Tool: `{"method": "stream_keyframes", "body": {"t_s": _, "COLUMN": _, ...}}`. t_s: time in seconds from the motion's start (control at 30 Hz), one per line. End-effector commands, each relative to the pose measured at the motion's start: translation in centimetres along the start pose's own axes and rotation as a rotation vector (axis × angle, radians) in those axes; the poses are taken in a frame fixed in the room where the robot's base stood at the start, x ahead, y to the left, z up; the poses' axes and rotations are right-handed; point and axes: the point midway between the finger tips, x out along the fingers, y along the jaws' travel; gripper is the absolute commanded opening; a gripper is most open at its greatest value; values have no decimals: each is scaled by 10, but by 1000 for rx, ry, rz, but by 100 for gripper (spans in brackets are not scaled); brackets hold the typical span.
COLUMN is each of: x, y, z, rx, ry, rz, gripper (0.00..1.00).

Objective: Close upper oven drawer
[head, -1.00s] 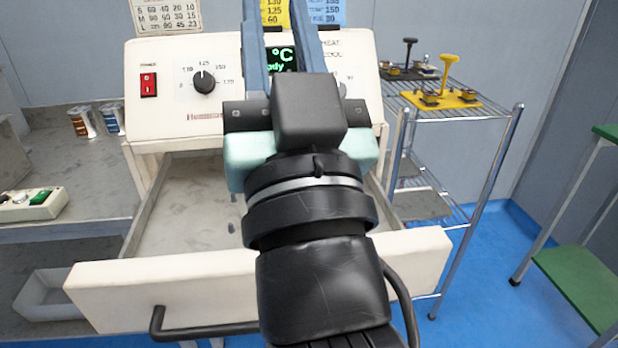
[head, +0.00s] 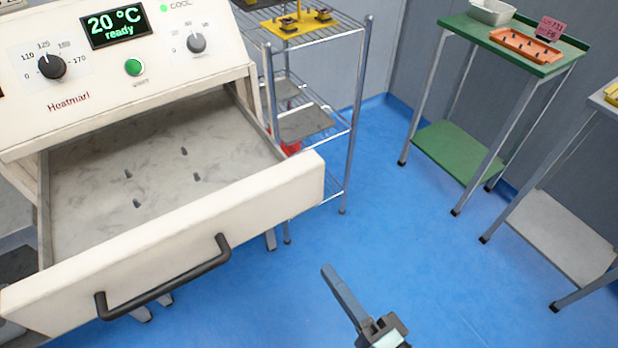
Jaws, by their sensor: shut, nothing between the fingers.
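The upper oven drawer (head: 160,258) is pulled well out of the cream oven (head: 120,110). Its grey floor (head: 100,190) holds no loose object; several small dark pegs or slots show on it. A black bar handle (head: 165,280) runs along its front. My gripper (head: 326,268) is at the bottom of the head view, to the right of the drawer front and apart from it. Its bluish-grey fingers are together with nothing between them. The oven display reads 20 °C ready.
A wire rack (head: 355,110) with a yellow fixture (head: 296,22) on top stands right of the oven. A green table (head: 545,62) with an orange tray (head: 527,48) stands at the back right, and a grey table (head: 560,235) at the right edge. The blue floor (head: 400,225) between is clear.

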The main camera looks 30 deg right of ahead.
Motion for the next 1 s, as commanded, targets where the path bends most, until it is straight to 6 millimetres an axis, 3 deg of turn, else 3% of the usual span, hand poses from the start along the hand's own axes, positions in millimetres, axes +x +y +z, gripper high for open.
{"method": "stream_keyframes", "body": {"t_s": 0.6, "x": 117, "y": -2, "z": 1, "rx": -6, "ry": -4, "rz": -1, "gripper": 0}}
{"method": "stream_keyframes", "body": {"t_s": 0.8, "x": 133, "y": -1, "z": 1, "rx": -5, "ry": -3, "rz": -1, "gripper": 0}}
{"method": "stream_keyframes", "body": {"t_s": 1.0, "x": 135, "y": -1, "z": 1, "rx": -6, "ry": -3, "rz": 0, "gripper": 0}}
